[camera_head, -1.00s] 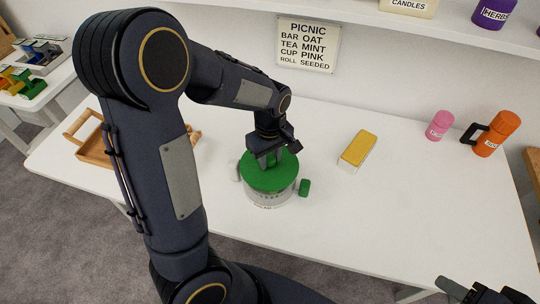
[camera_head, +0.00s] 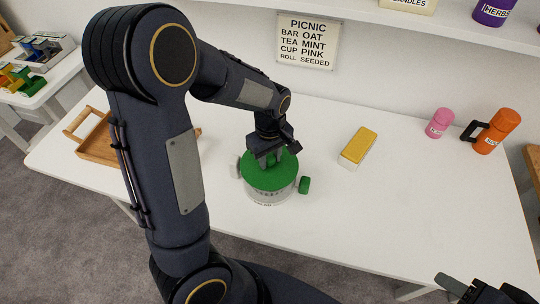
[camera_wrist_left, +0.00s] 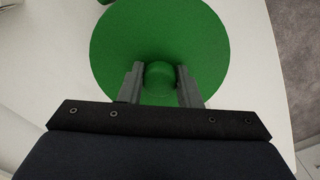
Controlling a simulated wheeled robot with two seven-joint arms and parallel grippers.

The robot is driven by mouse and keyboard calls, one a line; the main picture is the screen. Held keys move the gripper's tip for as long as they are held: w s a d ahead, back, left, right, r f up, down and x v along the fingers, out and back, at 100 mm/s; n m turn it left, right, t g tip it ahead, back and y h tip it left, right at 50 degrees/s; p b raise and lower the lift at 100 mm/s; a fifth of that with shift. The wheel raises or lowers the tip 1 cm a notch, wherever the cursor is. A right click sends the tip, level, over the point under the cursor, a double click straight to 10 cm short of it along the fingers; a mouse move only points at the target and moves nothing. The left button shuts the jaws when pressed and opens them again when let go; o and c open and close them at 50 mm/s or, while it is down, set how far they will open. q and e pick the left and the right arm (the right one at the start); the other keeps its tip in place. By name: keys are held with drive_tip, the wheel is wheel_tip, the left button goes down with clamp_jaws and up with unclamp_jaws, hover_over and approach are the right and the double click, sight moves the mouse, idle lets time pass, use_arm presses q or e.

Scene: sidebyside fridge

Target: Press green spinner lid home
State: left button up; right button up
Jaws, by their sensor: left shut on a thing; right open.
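The green spinner lid (camera_head: 262,178) sits over the top of the clear spinner bowl (camera_head: 268,198) on the white table. The lid appears roughly level; whether it is fully seated cannot be told. My left gripper (camera_head: 271,160) is above the lid, shut on its green knob. In the left wrist view the fingers (camera_wrist_left: 160,84) stand on both sides of the round knob (camera_wrist_left: 159,73), and the green lid disc (camera_wrist_left: 160,30) fills the area beneath. My right gripper (camera_head: 483,292) is open and empty at the lower right edge, far from the spinner.
A yellow-topped box (camera_head: 358,147), a pink shaker (camera_head: 439,123) and an orange mug-like flask (camera_head: 497,131) stand to the right. A wooden tray (camera_head: 98,143) lies left. The table's front right is clear.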

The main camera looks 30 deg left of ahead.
sight(270, 158)
use_arm(q)
drive_tip(key=shift+f, duration=0.2)
drive_tip(key=o, duration=0.9)
drive_tip(key=shift+o, duration=0.2)
wheel_tip(270, 158, up, 8)
drive_tip(key=shift+f, duration=0.1)
drive_tip(key=s+d+r+m+t+h, duration=0.2)
drive_tip(key=s+m, duration=0.3)
drive_tip(key=s, duration=0.3)
drive_tip(key=s+d+r+m+t+h, duration=0.1)
drive_tip(key=s+r+m+t, duration=0.2)
drive_tip(key=s+m, duration=0.2)
drive_tip(key=s, duration=0.3)
drive_tip(key=shift+s+d+r+m+t+h, duration=0.2)
drive_tip(key=shift+s+d+m+t+h, duration=0.1)
drive_tip(key=shift+s+d+m+h, duration=0.1)
